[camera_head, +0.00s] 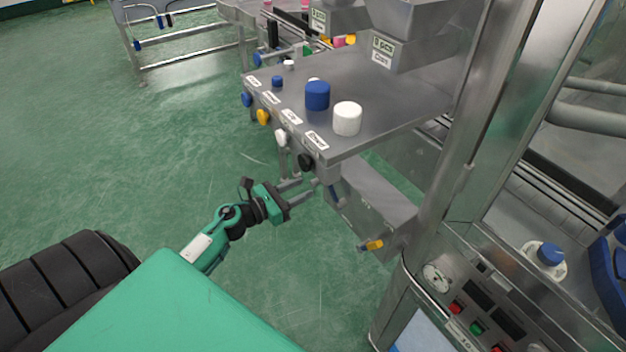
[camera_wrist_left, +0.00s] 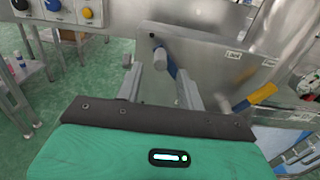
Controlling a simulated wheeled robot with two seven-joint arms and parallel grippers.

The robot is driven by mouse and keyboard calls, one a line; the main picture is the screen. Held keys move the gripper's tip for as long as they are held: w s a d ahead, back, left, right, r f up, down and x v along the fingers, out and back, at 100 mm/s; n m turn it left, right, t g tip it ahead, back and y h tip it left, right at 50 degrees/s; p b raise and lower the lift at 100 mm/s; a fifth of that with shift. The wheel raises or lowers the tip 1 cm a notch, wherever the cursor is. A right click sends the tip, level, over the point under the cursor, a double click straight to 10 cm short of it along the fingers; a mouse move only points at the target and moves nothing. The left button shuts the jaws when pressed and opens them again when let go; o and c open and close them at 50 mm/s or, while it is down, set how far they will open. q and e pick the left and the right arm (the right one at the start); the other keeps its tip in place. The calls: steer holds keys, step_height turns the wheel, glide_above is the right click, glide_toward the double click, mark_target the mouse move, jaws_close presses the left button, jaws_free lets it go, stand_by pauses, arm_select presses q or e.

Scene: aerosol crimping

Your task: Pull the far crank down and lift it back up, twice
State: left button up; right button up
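The far crank, with a blue lever (camera_head: 334,195), is on the side of the grey metal box below the table. In the left wrist view this blue crank (camera_wrist_left: 171,65) shows between and beyond the fingers, with a pale grey end. My left gripper (camera_head: 308,189) points at it from the left in the head view. In the wrist view its fingers (camera_wrist_left: 162,82) are spread apart, with a gap to either side of the crank. I cannot tell whether the crank is within their reach. The near crank (camera_head: 373,244) is yellow; it also shows in the wrist view (camera_wrist_left: 262,94). My right gripper is not in view.
The metal table (camera_head: 390,125) above the cranks carries blue and white caps, with coloured knobs along its front edge. A steel post (camera_head: 465,140) and a control panel (camera_head: 480,310) stand to the right. The green floor on the left is open.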

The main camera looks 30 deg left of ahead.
mark_target(311, 184)
arm_select(q)
steer(key=x, duration=0.4)
steer(key=shift+p, duration=0.4)
steer(key=shift+w+d, duration=0.15)
steer(key=shift+w, duration=0.15)
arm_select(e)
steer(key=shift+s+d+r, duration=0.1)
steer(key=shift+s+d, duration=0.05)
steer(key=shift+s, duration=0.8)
arm_select(q)
steer(key=shift+c, duration=0.5)
jaws_close()
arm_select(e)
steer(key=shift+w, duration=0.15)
